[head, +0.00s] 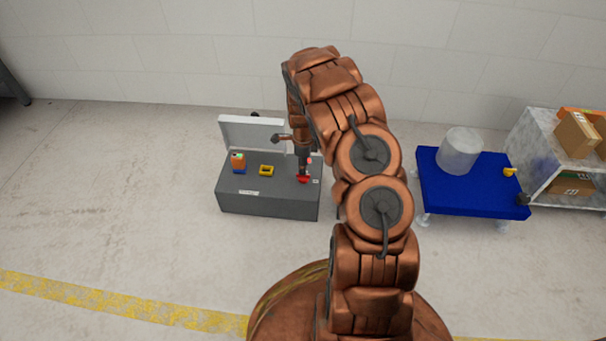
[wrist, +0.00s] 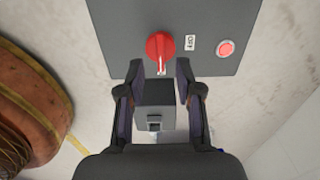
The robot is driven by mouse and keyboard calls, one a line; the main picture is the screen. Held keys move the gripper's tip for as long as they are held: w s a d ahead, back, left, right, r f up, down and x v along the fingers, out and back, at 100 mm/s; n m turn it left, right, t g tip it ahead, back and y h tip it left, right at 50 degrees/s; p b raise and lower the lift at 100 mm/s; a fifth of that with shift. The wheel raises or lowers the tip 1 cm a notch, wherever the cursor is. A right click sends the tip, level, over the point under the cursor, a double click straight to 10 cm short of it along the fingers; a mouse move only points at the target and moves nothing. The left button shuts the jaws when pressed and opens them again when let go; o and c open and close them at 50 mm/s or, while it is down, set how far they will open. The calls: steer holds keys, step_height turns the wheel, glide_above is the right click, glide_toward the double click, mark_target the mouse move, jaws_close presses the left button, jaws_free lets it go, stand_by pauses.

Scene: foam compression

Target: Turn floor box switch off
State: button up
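The floor box (head: 268,203) is a dark grey box on the floor with a light lid (head: 252,134) raised at its back. Its red rotary switch (wrist: 160,47) sits on the top panel, and a white "OFF" label (wrist: 190,43) is to its right in the wrist view. The switch's pointer end with a white mark faces down toward my gripper, not toward the label. My gripper (wrist: 160,74) is open, with its two fingertips on either side of the switch's lower end. I cannot tell whether they touch it. In the head view the switch (head: 303,179) is just below my gripper.
A red round button (wrist: 227,48) is right of the label. An orange-and-blue item (head: 238,162) and a yellow part (head: 267,169) are on the box's left side. A blue cart (head: 470,190) with a translucent cylinder (head: 459,152) stands right. Floor at left is clear.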

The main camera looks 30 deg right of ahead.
mark_target(303, 177)
steer(key=shift+f+b, duration=0.55)
steer(key=shift+f, duration=1.35)
steer(key=shift+c, duration=0.2)
jaws_close()
